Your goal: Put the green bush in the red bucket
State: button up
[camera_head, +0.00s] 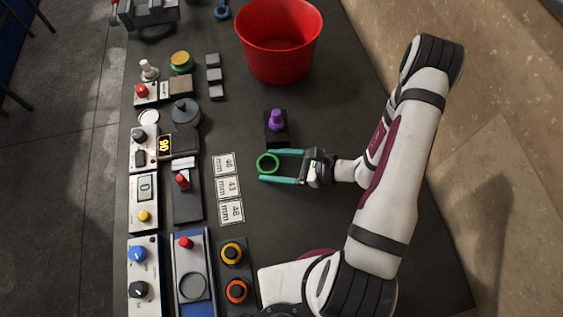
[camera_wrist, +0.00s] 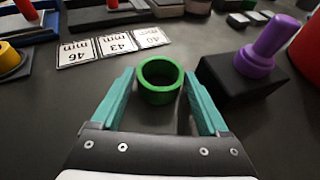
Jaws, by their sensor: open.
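The green bush (camera_head: 267,164) is a small hollow ring standing upright on the dark table. In the wrist view the green bush (camera_wrist: 160,82) sits between the tips of my open gripper (camera_wrist: 158,90), with a gap showing at each side. My gripper (camera_head: 270,166) has two teal fingers and reaches in from the right. The red bucket (camera_head: 279,40) stands open at the far end of the table. Its edge (camera_wrist: 307,48) also shows at the right of the wrist view.
A black block with a purple knob (camera_head: 276,122) stands close beyond the gripper; it is on the right in the wrist view (camera_wrist: 265,50). Number cards (camera_head: 228,188) lie left of the bush. Several control panels and buttons line the table's left side. The table right of the bucket is clear.

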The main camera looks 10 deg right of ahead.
jog(key=v, duration=1.1)
jog(key=shift+d+r, duration=0.1)
jog(key=shift+r, duration=0.05)
jog(key=shift+s+d+r, duration=0.2)
jog(key=shift+r, duration=0.1)
jog(key=s+a+r+n+g+h, duration=0.3)
jog(key=s+a+r+n+h, duration=0.1)
jog(key=r+n, duration=0.4)
jog(key=s+a+r+n+g+h, duration=0.4)
jog(key=s+a+r+n+h, duration=0.1)
jog(key=s+r+n, duration=0.3)
jog(key=shift+r+n+h, duration=0.4)
jog(key=shift+r+n, duration=0.05)
jog(key=shift+n, duration=0.15)
jog(key=shift+s+d+r+n, duration=0.15)
jog(key=shift+s+n, duration=0.05)
jog(key=shift+n, duration=0.1)
jog(key=shift+c, duration=0.7)
jog(key=shift+d+t+h, duration=0.1)
jog(key=shift+t+h, duration=0.2)
jog(key=c, duration=0.4)
